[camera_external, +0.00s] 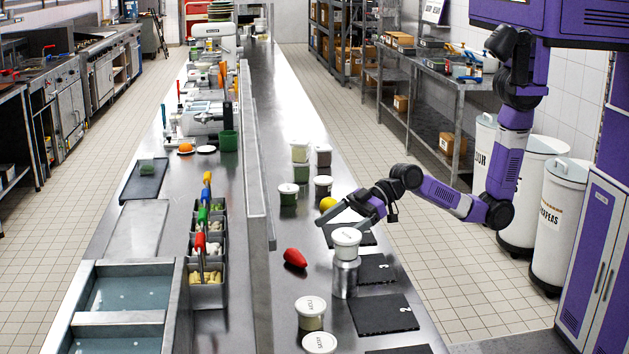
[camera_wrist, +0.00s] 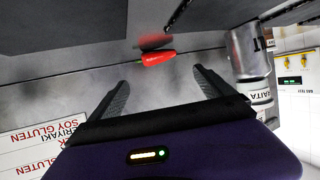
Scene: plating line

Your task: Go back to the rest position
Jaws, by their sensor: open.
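My gripper (camera_external: 345,212) hangs over the steel counter (camera_external: 270,310), at the end of my purple arm reaching in from the right. In the wrist view its two fingers (camera_wrist: 162,82) stand apart with nothing between them. A red pepper (camera_external: 295,258) lies on the counter, nearer the camera and left of my gripper. It also shows in the wrist view (camera_wrist: 158,58), beyond the fingertips. A steel canister with a white-lidded tub on top (camera_external: 346,240) stands close to my gripper in the external view; whether they touch cannot be told.
Dark numbered slates (camera_external: 382,314) lie along the counter's right side. A yellow fruit (camera_external: 327,203) and several lidded tubs (camera_external: 288,194) stand farther back. A low steel divider (camera_external: 252,150) runs along the left. White bins (camera_external: 560,225) stand on the floor at right.

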